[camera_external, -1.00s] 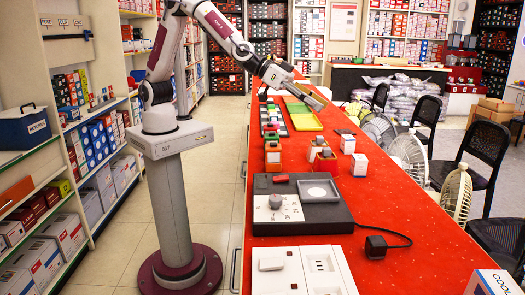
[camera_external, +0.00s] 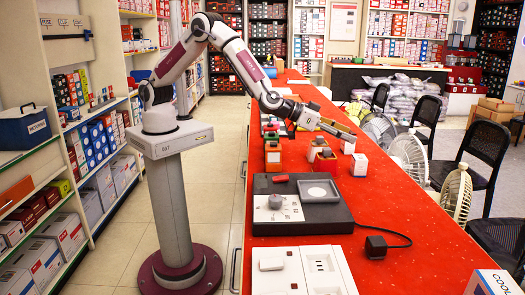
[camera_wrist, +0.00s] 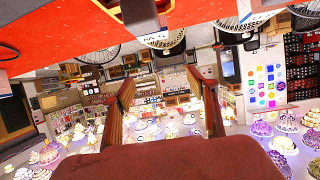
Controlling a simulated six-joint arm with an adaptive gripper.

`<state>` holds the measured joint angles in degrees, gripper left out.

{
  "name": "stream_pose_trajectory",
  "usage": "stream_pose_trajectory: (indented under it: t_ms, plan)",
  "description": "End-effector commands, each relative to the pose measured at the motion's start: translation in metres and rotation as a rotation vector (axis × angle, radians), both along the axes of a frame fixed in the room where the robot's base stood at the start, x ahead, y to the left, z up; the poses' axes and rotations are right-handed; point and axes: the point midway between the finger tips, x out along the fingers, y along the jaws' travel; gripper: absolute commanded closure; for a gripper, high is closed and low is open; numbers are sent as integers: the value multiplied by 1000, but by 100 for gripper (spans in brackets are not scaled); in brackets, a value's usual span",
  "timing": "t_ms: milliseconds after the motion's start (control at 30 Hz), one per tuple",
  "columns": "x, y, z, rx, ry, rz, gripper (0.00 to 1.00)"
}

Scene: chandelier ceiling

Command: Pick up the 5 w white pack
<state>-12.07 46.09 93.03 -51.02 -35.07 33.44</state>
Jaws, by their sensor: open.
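Two small white packs stand on the red counter in the external view. The nearer white pack (camera_external: 359,166) is below and just right of my gripper's end. The farther white pack (camera_external: 348,147) is partly hidden behind my gripper (camera_external: 346,132). I cannot read their labels there. In the wrist view, upside down, a white pack with dark lettering (camera_wrist: 154,38) shows at the top, below a dark brown thing. My gripper (camera_wrist: 167,98) is open and empty, with its fingers spread, and points along the counter above the packs.
Orange and red boxes (camera_external: 325,163) stand left of the packs. A black display base (camera_external: 330,215) and a white panel (camera_external: 318,270) lie nearer on the counter (camera_external: 405,270). Fans (camera_external: 408,152) and black chairs (camera_external: 486,150) line the right edge. A cabled dark block (camera_external: 376,247) lies nearby.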

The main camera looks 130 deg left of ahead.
Motion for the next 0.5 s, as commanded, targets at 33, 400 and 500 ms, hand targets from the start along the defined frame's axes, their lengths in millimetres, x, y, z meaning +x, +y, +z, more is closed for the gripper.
stream_pose_trajectory:
  t_ms: [33,400,500]
  plan:
    - [0,0,0,0,0,0,42]
    - [0,0,-14,-1,2,0,42]
    - [0,0,-24,0,3,-1,42]
